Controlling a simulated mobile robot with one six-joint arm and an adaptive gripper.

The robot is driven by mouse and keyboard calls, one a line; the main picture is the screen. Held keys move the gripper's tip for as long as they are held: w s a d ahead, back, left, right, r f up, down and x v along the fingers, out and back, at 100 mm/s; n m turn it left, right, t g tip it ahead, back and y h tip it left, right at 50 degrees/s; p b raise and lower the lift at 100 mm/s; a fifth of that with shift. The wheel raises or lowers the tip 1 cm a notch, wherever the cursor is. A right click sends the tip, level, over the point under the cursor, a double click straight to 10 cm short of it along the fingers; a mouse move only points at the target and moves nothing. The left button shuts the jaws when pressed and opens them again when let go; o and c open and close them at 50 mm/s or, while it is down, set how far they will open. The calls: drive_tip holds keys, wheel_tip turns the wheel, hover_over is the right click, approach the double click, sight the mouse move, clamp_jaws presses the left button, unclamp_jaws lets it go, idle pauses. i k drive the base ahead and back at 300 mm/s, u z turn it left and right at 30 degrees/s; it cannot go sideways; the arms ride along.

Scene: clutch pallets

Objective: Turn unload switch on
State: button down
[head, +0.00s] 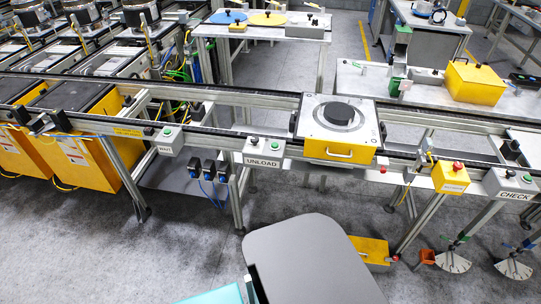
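The unload switch box (262,152) hangs on the front rail of the conveyor, in the middle of the head view. It is a light grey box with a white "UNLOAD" label (262,162) on its front. A small black knob (254,141) and a green button (275,146) sit on its top face. The knob is too small to tell which way it is turned. My gripper is not in view, and nothing touches the box.
A pallet (340,128) with a black round part stands on the conveyor right of the box. A WAIT box (170,141) is to the left, a yellow box with a red button (450,178) and a CHECK box (512,184) to the right.

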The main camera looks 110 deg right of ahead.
sight(255, 140)
drive_tip(key=z, duration=1.1)
drive_tip(key=i, duration=0.1)
drive_tip(key=z, duration=2.9)
drive_tip(key=i, duration=0.55)
drive_tip(key=u, duration=0.05)
